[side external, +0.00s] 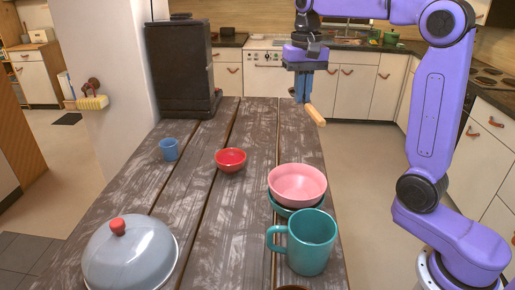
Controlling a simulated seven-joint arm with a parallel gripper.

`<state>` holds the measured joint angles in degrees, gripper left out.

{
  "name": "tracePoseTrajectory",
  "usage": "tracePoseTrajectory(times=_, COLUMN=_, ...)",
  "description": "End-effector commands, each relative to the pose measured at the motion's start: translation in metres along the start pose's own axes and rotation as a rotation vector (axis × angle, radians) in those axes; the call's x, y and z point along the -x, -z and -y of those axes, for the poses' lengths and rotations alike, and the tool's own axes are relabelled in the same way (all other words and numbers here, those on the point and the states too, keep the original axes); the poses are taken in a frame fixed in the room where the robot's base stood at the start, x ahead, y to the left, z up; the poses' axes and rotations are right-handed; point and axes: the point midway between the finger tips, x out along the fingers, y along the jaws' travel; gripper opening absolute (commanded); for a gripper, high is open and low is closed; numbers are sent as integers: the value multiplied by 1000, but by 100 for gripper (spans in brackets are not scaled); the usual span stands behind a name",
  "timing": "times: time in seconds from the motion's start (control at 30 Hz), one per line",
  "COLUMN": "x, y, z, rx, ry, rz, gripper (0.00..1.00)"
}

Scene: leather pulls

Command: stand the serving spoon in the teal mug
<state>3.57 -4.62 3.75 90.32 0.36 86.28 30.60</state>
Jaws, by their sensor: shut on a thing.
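My gripper (304,98) is high above the far right end of the table, pointing down and shut on the serving spoon. The spoon's tan handle (316,115) sticks out below the fingers, tilted down to the right. The rest of the spoon is mostly hidden behind the fingers. The teal mug (313,243) stands upright at the near right of the table, its handle to the left. The spoon is in the air, well beyond the mug and apart from it. The mug's inside bottom is hidden.
A pink bowl (297,184) sits in a teal bowl (282,209) just behind the mug. A red bowl (230,161), a blue cup (169,150), a grey dome lid (130,258) and a black cabinet-like box (180,70) are also on the table.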

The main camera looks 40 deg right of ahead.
Motion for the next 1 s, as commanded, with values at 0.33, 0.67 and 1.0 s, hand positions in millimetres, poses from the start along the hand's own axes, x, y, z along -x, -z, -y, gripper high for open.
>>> tracePoseTrajectory(times=0.33, x=-7, y=22, z=11, rx=-277, ry=-1, rz=8, gripper=0)
tracePoseTrajectory(times=0.67, x=-47, y=22, z=10, rx=-272, ry=-1, rz=6, gripper=0)
tracePoseTrajectory(times=1.0, x=-70, y=56, z=29, rx=-270, ry=0, rz=6, gripper=0)
